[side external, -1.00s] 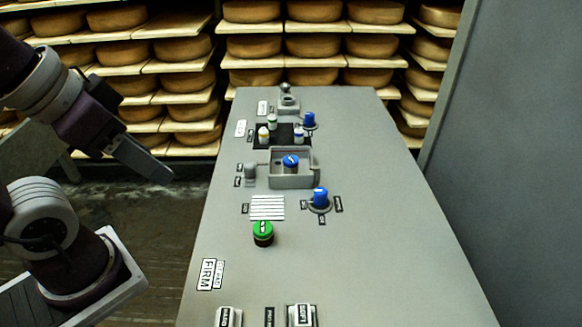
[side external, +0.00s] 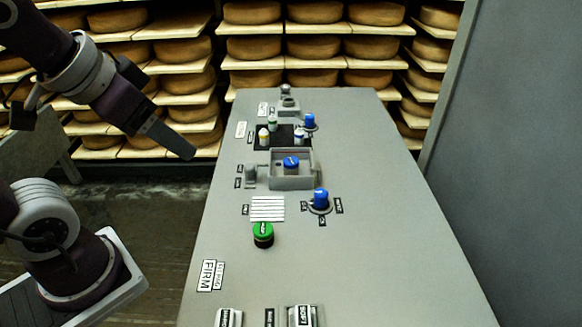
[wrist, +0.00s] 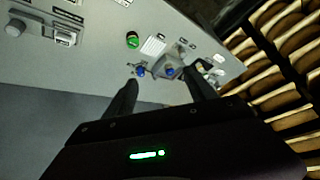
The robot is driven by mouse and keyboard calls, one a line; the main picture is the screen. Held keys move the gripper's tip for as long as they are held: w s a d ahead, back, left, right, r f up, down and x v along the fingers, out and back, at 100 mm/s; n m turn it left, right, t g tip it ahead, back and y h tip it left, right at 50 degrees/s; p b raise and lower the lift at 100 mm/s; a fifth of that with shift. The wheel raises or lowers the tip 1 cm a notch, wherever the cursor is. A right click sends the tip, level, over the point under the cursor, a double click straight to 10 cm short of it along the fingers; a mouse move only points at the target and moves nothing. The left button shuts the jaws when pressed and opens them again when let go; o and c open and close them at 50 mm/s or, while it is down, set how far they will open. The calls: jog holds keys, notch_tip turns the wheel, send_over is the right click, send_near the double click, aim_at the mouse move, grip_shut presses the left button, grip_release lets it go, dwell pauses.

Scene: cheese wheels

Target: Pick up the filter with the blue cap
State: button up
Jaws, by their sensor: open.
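The filter with the blue cap (side external: 291,166) stands upright in a grey open-topped tray (side external: 318,174) in the middle of the table. In the wrist view the blue cap (wrist: 170,72) shows beyond my fingers, near the right finger. My gripper (side external: 186,152) is in the air left of the table, apart from the filters. In the wrist view my gripper (wrist: 160,80) has its two fingers spread, with nothing between them.
Labelled buttons (side external: 302,315) sit at the front. A grey wall (side external: 510,150) rises at right.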

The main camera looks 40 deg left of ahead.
jog(key=w+a+m+t+y, duration=0.1)
jog(key=w+a, duration=0.3)
jog(key=w, duration=0.3)
jog(key=w+a+t+y, duration=0.1)
jog(key=w+a, duration=0.3)
jog(key=w, duration=0.3)
jog(key=m+t+h, duration=0.2)
jog(key=m+h, duration=0.3)
jog(key=h, duration=0.1)
send_over(288, 161)
jog(key=s+a, duration=0.2)
jog(key=a, duration=0.4)
notch_tip(288, 161, down, 18)
jog(key=d+f+h, duration=0.1)
jog(key=f, duration=0.1)
jog(key=s+d+f+h, duration=0.1)
jog(key=s+d+f+m+h, duration=0.1)
jog(key=f, duration=0.1)
jog(key=shift+f+h, duration=0.3)
jog(key=shift+h, duration=0.1)
jog(key=x, duration=0.6)
jog(key=shift+w+d+f, duration=0.2)
jog(key=shift+d+f, duration=0.1)
grip_shut()
